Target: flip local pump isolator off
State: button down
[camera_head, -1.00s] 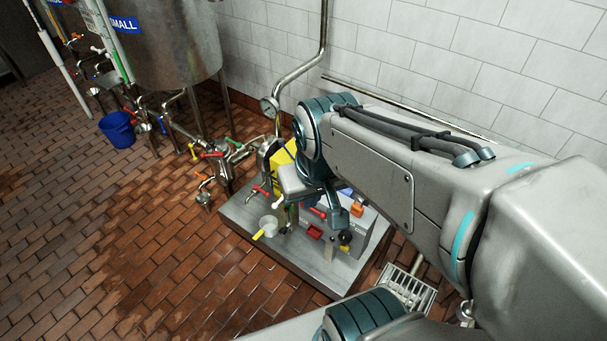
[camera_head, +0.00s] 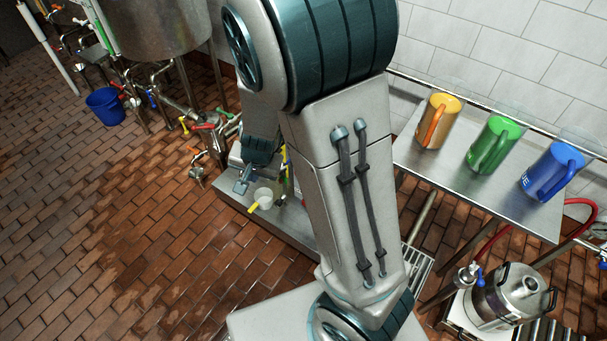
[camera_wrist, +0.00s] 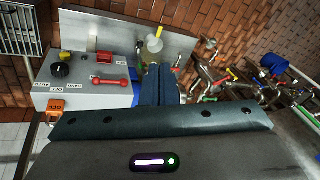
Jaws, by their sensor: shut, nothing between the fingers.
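A grey control box (camera_wrist: 85,85) fills the upper left of the wrist view. I cannot tell for sure which one is the pump isolator. My gripper (camera_wrist: 158,82) is shut and empty, to the right of the red lever in the wrist view. In the head view my gripper (camera_head: 242,183) is over the steel skid, and my arm hides the control box.
A white cup (camera_wrist: 153,45) with a yellow handle stands near the fingers. A tank with pipes and valves and a blue bucket (camera_head: 108,106) are behind left. A steel table (camera_head: 480,190) with orange, green and blue jugs is at right. The brick floor at left is clear.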

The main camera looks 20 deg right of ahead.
jog(key=w+d+f+m+t+h+b, duration=0.1)
jog(key=w+d+f+m+h, duration=0.1)
jog(key=d+f+h, duration=0.3)
jog(key=w+d+f+m+t+h+b, duration=0.1)
jog(key=w+d+f+m+h+b, duration=0.1)
jog(key=d+f+h, duration=0.3)
jog(key=shift+w+d+f+m+t+h, duration=0.3)
jog(key=shift+d+f+m, duration=0.1)
jog(key=shift+f, duration=1.45)
jog(key=shift+f, duration=0.1)
jog(key=s+a+f+b+x, duration=0.1)
jog(key=f+b+x, duration=0.1)
jog(key=x, duration=1)
jog(key=shift+d+f+b, duration=0.15)
jog(key=shift+f+b, duration=0.15)
jog(key=shift+b, duration=0.15)
jog(key=shift+w, duration=0.2)
